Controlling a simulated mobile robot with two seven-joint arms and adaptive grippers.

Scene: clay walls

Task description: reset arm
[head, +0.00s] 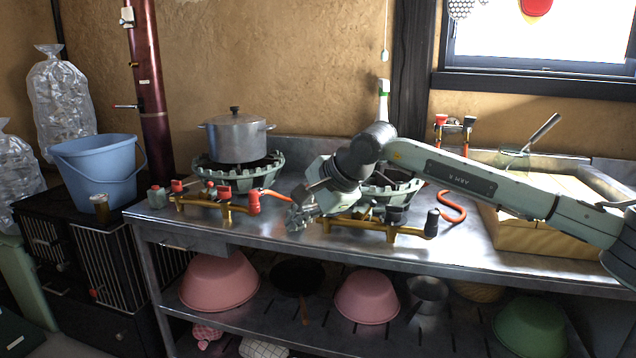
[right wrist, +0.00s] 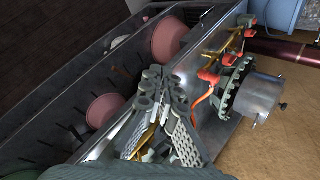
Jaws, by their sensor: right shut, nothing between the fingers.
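My right arm reaches in from the right over the steel counter (head: 290,246) in the head view. Its gripper (head: 296,217) is shut and empty, just above the counter's front part, between the two gas burners. In the right wrist view the gripper's fingers (right wrist: 155,85) are together with nothing between them. The right burner (head: 392,186) is partly hidden behind the wrist. My left gripper does not show in either view.
A lidded pot (head: 236,138) stands on the left burner (head: 238,174). A blue bucket (head: 97,170) stands left. Pink bowls (head: 218,282) sit on the lower shelf.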

